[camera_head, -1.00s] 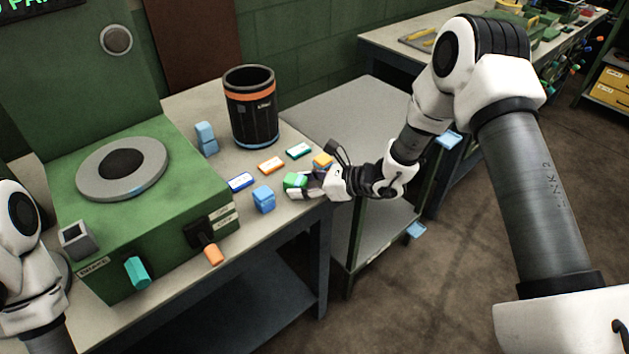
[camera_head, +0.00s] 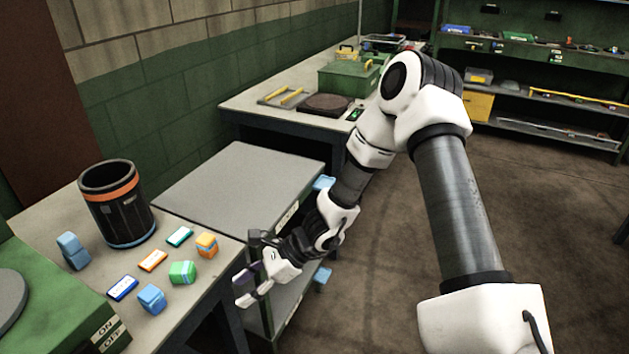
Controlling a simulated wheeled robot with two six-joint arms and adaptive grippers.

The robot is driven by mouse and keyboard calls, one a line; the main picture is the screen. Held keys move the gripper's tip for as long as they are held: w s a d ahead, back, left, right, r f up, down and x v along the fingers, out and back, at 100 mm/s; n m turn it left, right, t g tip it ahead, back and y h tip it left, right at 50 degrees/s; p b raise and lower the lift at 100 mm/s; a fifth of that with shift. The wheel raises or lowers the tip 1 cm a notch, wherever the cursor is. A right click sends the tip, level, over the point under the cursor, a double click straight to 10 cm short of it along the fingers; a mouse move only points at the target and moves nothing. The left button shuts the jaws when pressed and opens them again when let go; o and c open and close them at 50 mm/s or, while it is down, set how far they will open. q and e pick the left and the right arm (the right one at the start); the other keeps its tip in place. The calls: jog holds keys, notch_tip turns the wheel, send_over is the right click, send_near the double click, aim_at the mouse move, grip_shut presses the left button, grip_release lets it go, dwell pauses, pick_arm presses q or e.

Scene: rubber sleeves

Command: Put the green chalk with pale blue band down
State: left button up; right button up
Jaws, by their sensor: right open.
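The green chalk with pale blue band (camera_head: 182,272) rests on the workbench top near its right edge, in the head view. My right gripper (camera_head: 243,287) is open and empty, to the right of the green chalk and apart from it, beyond the bench edge. My left gripper is out of view.
Around the green chalk are an orange block (camera_head: 207,245), a blue block (camera_head: 152,299) and flat blue, orange and teal pieces. A black bin with an orange band (camera_head: 118,205) stands behind them. A grey cart (camera_head: 235,190) adjoins the bench, beside my right arm.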

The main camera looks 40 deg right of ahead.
jog(key=s+f+n+g+h, duration=0.2)
jog(key=s+f+n+h, duration=0.2)
jog(key=s+f+n, duration=0.5)
jog(key=s+f+n+g+h, duration=0.3)
jog(key=s+f+n+h, duration=0.2)
jog(key=s+f+n, duration=0.5)
jog(key=s+n, duration=0.4)
jog(key=s, duration=0.1)
jog(key=shift+w, duration=0.15)
